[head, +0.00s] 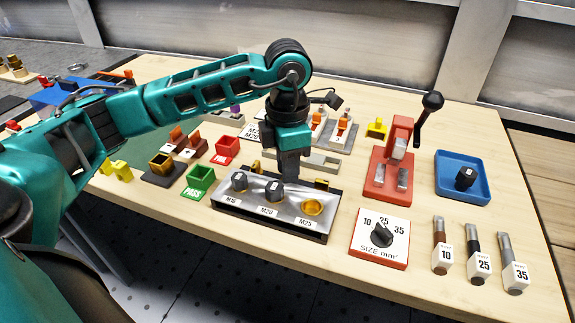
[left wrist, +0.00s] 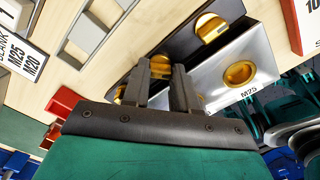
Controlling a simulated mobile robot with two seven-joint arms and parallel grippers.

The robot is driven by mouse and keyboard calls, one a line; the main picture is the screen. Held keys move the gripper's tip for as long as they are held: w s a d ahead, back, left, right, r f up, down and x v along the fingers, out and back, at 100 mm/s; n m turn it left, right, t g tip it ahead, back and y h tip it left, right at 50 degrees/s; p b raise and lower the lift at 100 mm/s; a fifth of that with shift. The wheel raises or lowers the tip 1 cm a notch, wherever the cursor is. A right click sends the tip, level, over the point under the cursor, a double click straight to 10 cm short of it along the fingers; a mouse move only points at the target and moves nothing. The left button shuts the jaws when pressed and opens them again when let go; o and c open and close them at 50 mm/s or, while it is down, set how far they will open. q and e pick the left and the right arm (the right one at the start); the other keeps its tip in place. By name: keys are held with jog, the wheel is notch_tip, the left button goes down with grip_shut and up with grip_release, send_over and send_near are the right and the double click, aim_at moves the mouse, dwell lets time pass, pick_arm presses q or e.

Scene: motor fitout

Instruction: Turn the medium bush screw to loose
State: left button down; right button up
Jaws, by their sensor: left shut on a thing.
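A metal-topped fixture (head: 238,205) carries positions marked M16, M20 and M25. Brass bush screws stand along its back edge. The one behind M25 (head: 321,184) and the one behind M16 (head: 256,167) show in the head view. The medium bush screw (left wrist: 160,66) shows its brass top between my fingers in the left wrist view; in the head view the gripper hides it. My left gripper (head: 289,178) points down behind the M20 plug and is shut on this screw. Its turn angle is hard to tell. My right gripper is not in view.
A green PASS bin (head: 199,180) stands left. A size dial (head: 381,236), red lever press (head: 392,165) and blue tray (head: 480,192) stand right.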

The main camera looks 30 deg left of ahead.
pick_arm(q)
jog(key=n, duration=0.3)
jog(key=shift+n, duration=0.4)
jog(key=n, duration=0.2)
jog(key=shift+n, duration=0.4)
jog(key=shift+n+p, duration=0.4)
jog(key=shift+n, duration=1.6)
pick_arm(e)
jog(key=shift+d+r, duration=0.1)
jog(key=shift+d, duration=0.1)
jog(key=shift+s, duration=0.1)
pick_arm(q)
jog(key=c, duration=0.9)
grip_release()
notch_tip(320, 180, up, 13)
jog(key=shift+p, duration=1.05)
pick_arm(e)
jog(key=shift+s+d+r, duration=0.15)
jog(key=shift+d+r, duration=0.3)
